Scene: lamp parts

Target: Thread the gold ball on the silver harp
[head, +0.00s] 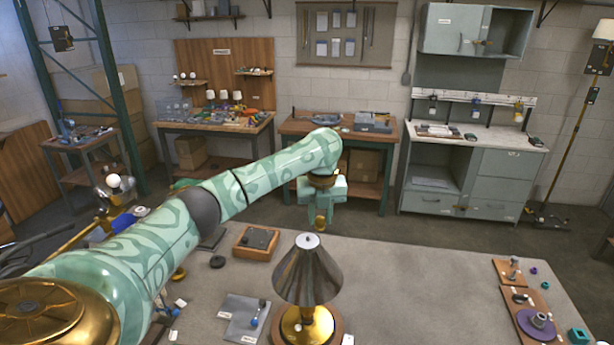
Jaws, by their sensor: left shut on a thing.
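A lamp stands on the near table, with a silver cone shade (308,272) over a round gold base (306,325). The pale top of the silver harp (307,240) shows at the shade's peak; the rest of the harp is hidden under the shade. My left gripper (320,209) hangs pointing down, shut on the small gold ball (320,224). In the picture, the ball appears a little above and right of the shade's peak, apart from it. The real gap in depth is hard to tell. My right gripper is not in view.
The grey table (420,290) is clear right of the lamp. A wooden tray (255,243) and a grey mat with small parts (245,318) lie to its left. Boards with small parts, including a purple disc (536,323), lie at far right.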

